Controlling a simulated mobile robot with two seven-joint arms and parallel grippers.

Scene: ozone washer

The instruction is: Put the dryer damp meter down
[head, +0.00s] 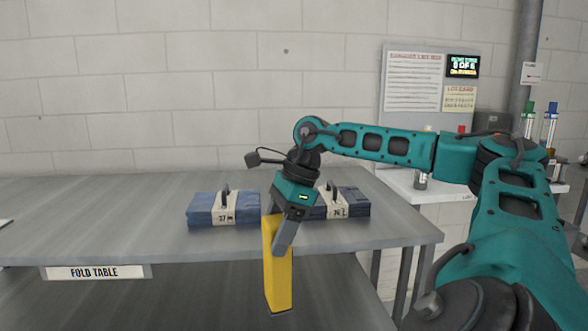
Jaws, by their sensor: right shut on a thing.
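A tall yellow block-shaped thing (278,285), which I take to be the dryer damp meter, hangs nearly upright in my right gripper (281,232). The gripper points down and is shut on its upper part; one grey finger covers part of its right side. In the head view the meter overlaps the front edge of the grey fold table (110,215), with its lower end below that edge. I cannot tell whether it touches anything. My left gripper is not in view.
Two blue folded bundles with paper bands, one at left (202,208) and one at right (356,203), lie on the table behind the gripper. A white side shelf (440,188) with bottles stands at right, below a notice board (413,85).

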